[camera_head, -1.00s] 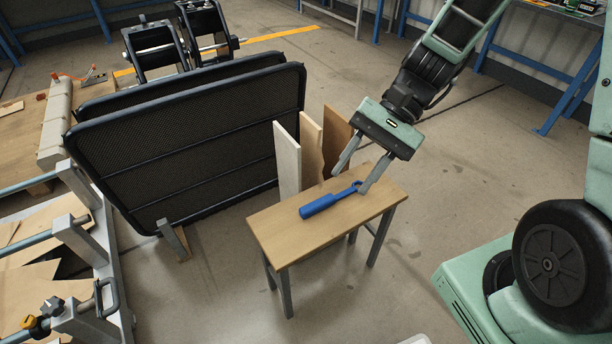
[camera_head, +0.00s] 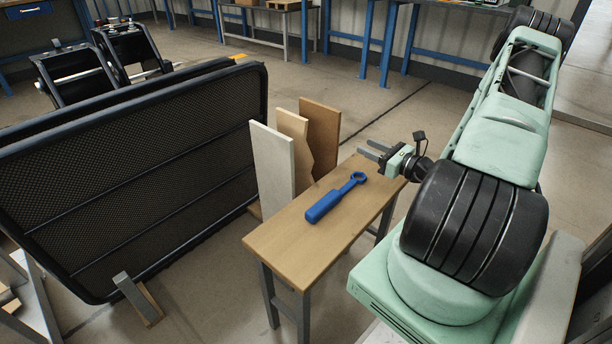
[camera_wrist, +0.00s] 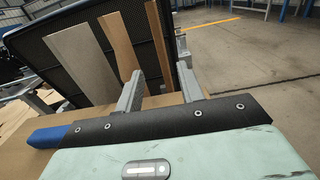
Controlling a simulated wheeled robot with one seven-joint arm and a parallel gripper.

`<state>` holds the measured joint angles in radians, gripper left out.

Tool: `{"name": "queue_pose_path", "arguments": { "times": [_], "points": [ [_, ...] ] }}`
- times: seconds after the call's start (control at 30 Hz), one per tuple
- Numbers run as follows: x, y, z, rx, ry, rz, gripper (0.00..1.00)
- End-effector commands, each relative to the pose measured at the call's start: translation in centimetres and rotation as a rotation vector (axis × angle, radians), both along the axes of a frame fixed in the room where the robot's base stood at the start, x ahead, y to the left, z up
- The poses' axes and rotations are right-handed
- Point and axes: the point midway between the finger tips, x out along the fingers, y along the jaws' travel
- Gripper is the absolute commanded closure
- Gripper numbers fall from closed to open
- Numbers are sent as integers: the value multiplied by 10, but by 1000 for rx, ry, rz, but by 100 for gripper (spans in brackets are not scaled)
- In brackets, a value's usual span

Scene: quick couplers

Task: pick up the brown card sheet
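The brown card sheet (camera_head: 320,135) stands upright at the back right of a row of three panels, at the far edge of the small wooden table. In the wrist view the brown sheet (camera_wrist: 157,40) is the rightmost panel, its lower part showing between my fingers. My gripper (camera_head: 369,149) is to the right of the sheet, low over the table's right end, fingers pointing left toward the panels. The wrist view shows the two fingers (camera_wrist: 161,82) apart with nothing gripped. The sheet's lower edge is hidden in the head view.
A tan notched panel (camera_head: 293,142) and a pale panel (camera_head: 272,165) stand beside the sheet. A blue ring-ended tool (camera_head: 335,198) lies on the wooden table (camera_head: 290,245). Large black mesh panels (camera_head: 130,170) stand to the left.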

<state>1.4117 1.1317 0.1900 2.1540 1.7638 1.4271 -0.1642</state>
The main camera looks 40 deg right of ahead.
Motion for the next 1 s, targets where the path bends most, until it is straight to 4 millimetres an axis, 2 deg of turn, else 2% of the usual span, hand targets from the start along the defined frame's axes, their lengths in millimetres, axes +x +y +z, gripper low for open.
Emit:
{"name": "queue_pose_path", "arguments": {
  "times": [0.4,0.5,0.87,1.0],
  "points": [
    [85,9,-2,-3,-1,9,62],
    [101,10,-1,-4,-1,8,62],
    [126,11,-3,-3,0,8,62],
    [145,13,-10,-4,0,10,62]
  ]
}}
